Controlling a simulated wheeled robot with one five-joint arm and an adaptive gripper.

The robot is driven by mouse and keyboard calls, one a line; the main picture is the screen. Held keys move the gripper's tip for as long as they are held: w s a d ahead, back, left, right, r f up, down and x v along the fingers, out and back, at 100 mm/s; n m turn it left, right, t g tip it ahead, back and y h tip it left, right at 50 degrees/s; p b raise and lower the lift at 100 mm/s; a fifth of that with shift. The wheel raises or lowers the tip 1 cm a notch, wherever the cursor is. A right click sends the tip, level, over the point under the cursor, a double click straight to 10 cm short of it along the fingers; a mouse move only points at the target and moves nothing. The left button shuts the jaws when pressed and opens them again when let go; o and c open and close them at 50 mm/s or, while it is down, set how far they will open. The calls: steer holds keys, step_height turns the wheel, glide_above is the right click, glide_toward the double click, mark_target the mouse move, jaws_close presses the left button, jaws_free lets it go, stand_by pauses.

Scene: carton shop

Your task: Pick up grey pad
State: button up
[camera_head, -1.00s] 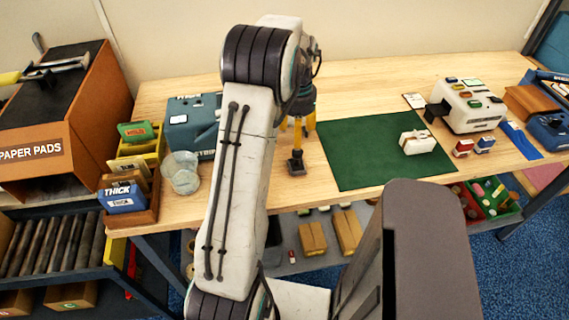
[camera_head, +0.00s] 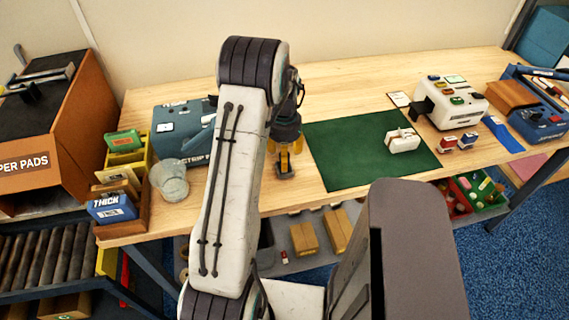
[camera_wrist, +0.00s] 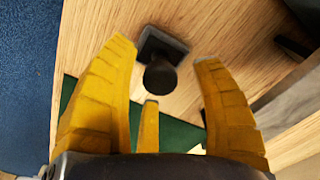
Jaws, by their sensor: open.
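A dark grey square piece with a round black knob (camera_wrist: 160,62) stands on the wooden table; it is the grey pad-like thing nearest my gripper. It also shows in the head view as a small dark piece (camera_head: 285,172), left of the green mat. My gripper (camera_wrist: 166,50) is open, with yellow fingers spread to either side of the piece in the wrist view and no visible contact. In the head view my gripper (camera_head: 286,158) is just above the piece, pointing down, partly hidden by my arm.
The green mat (camera_head: 345,168) carries a small white block (camera_head: 403,140). A white machine (camera_head: 455,105) is at the right. Bare wood (camera_head: 350,85) lies behind the mat.

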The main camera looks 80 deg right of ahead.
steer(key=shift+f, duration=0.3)
steer(key=shift+c, duration=0.2)
jaws_close()
stand_by(0.3)
